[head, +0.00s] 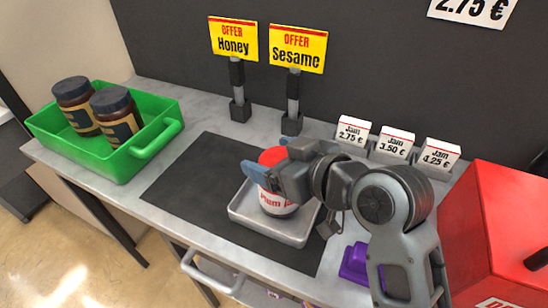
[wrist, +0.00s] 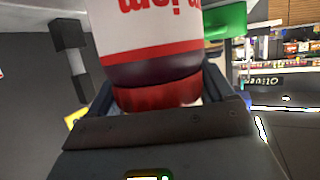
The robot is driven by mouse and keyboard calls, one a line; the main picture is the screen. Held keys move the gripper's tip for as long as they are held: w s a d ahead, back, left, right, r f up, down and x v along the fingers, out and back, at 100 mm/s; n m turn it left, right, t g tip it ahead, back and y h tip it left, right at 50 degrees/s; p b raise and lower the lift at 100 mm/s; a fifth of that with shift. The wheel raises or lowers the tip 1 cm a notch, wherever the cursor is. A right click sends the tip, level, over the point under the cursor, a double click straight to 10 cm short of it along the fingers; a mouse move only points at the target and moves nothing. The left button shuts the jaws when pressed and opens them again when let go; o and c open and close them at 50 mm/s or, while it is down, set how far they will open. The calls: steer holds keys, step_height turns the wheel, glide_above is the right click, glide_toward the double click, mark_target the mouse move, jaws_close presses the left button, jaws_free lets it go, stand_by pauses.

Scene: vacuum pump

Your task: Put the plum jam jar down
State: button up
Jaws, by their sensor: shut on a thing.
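The plum jam jar (head: 279,205) has a red lid and a white label with red lettering. My gripper (head: 272,177) is shut on its upper part, and the jar is upright. The jar is over the light grey square tray (head: 272,232); I cannot tell whether its base touches the tray floor. In the wrist view the jar (wrist: 150,30) appears upside down, with its red lid (wrist: 155,97) between the fingers (wrist: 160,100). The jar's far side is hidden.
The tray lies on a dark mat (head: 185,190) on the grey counter. A green crate (head: 120,165) with two dark-lidded jars stands left. Honey (head: 233,38) and Sesame (head: 298,48) signs stand behind. Jam price cards (head: 397,143) and a red box (head: 505,230) are right.

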steer(key=o, duration=1.8)
steer(key=shift+f, duration=0.1)
steer(key=shift+c, duration=0.2)
steer(key=v, duration=1.2)
